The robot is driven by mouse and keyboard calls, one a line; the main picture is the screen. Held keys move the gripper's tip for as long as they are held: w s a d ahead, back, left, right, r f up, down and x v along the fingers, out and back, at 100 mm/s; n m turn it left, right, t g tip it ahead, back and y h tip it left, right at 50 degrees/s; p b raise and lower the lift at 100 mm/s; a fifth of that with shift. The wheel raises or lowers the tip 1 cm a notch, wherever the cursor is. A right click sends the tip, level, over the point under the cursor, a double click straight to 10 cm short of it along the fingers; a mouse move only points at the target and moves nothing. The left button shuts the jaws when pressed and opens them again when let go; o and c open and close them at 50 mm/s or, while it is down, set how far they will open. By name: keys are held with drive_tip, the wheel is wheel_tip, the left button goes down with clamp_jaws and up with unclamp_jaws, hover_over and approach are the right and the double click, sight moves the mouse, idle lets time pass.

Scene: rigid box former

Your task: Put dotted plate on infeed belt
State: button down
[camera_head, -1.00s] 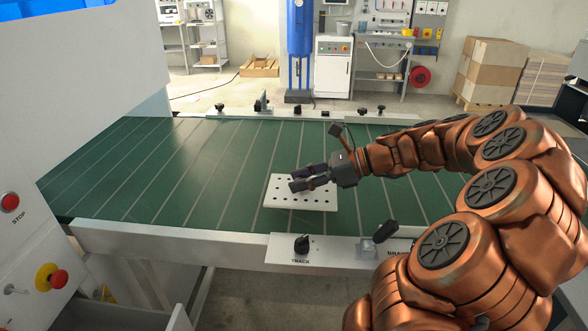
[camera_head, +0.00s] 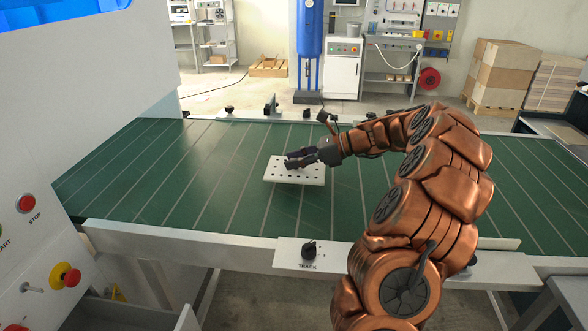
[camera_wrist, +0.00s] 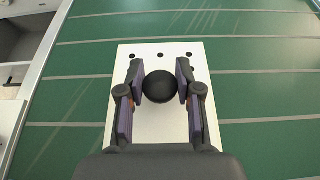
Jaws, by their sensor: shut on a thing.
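The dotted plate (camera_head: 279,178) is a white board with black dots and a round black knob (camera_wrist: 160,88) on top. It is over the green infeed belt (camera_head: 220,190), near the middle of its width. I cannot tell whether its underside touches the belt. My gripper (camera_head: 290,160) is shut on the plate's knob, with a finger on each side of it in the wrist view (camera_wrist: 160,85). The plate looks about level. The gripper and wrist hide some of its dots.
A pale rail with a TRACK knob (camera_head: 309,250) runs along the belt's near edge. A white machine housing (camera_head: 85,120) with a red STOP button (camera_head: 26,203) stands at the left. Small black knobs line the far rail. Bare belt surrounds the plate.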

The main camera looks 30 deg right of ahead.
sight(302, 168)
drive_tip(key=shift+w, duration=0.25)
drive_tip(key=shift+d+f, duration=0.1)
drive_tip(key=shift+f, duration=1.65)
drive_tip(key=shift+f, duration=0.1)
drive_tip(key=c, duration=0.8)
unclamp_jaws()
drive_tip(key=v, duration=1.2)
drive_tip(key=shift+w, duration=0.1)
